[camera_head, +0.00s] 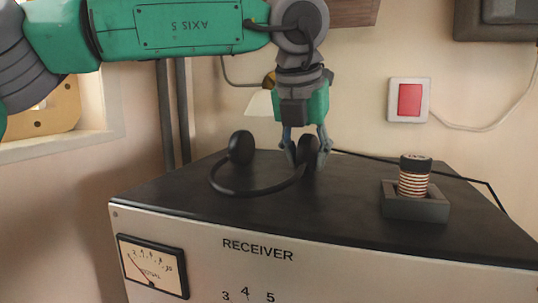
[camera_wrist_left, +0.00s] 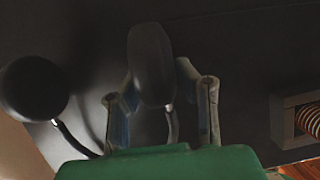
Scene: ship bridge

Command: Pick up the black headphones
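The black headphones rest on the dark top of the receiver (camera_head: 345,190). Their left ear cup (camera_head: 241,147) stands clear, and the band (camera_head: 245,193) curves toward the front. My left gripper (camera_head: 306,158) points down with its fingers on either side of the right ear cup (camera_head: 308,150). In the left wrist view, that cup (camera_wrist_left: 150,65) sits between the fingers of my left gripper (camera_wrist_left: 157,80). The fingers look spread, with a narrow gap at the right one; contact at the left one is unclear. The other cup (camera_wrist_left: 33,88) is at the left. My right gripper is not in view.
A coil in a grey holder (camera_head: 415,205) stands on the receiver's right side. A dark cable (camera_head: 465,178) runs along the back. A red switch (camera_head: 409,100) is on the wall behind. The receiver top between headphones and coil is clear.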

